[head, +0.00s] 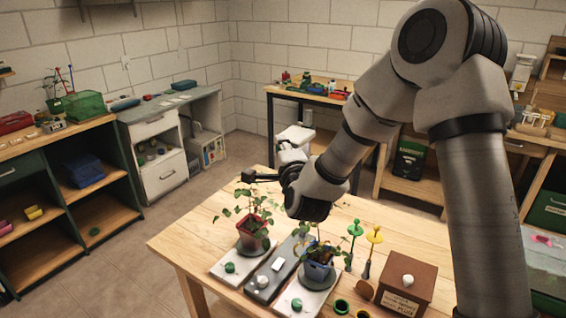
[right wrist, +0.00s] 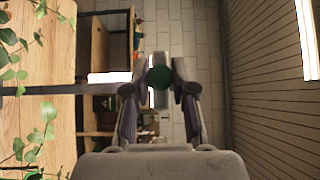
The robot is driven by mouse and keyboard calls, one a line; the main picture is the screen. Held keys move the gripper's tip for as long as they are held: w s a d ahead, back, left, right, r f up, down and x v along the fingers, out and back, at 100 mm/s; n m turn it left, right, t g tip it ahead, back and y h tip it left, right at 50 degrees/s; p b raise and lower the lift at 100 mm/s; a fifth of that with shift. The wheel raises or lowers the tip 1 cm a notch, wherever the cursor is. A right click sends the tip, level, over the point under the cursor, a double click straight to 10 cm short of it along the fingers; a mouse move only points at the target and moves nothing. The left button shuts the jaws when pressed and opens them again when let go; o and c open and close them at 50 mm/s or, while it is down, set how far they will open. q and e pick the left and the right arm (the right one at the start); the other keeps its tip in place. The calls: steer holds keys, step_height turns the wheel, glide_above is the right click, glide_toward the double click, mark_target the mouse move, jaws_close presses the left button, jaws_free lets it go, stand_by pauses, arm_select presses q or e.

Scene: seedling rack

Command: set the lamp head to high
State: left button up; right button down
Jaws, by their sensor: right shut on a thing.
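In the right wrist view, the fingers of my right gripper (right wrist: 160,78) are closed around a round green knob (right wrist: 160,77). A thin dark bar (right wrist: 55,89) runs from the table side toward the knob. In the head view, a dark bar (head: 263,178) juts left beside the gripper; it looks like part of the lamp. A grey base (head: 264,285) with a white switch lies between the plants. My arm hides much of the lamp, so the lamp head's height is unclear.
Green and yellow tools (head: 374,236) and a brown box (head: 405,286) are at right. The table's left side (head: 190,243) is clear.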

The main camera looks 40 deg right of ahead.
steer(key=shift+w+r, duration=0.15)
steer(key=shift+r, duration=0.4)
steer(key=c, duration=1)
jaws_free()
steer(key=shift+c, duration=0.2)
steer(key=shift+o, duration=0.5)
steer(key=shift+w+f, duration=0.25)
steer(key=shift+w, duration=0.05)
steer(key=v, duration=0.7)
steer(key=shift+s, duration=0.25)
steer(key=shift+a, duration=0.1)
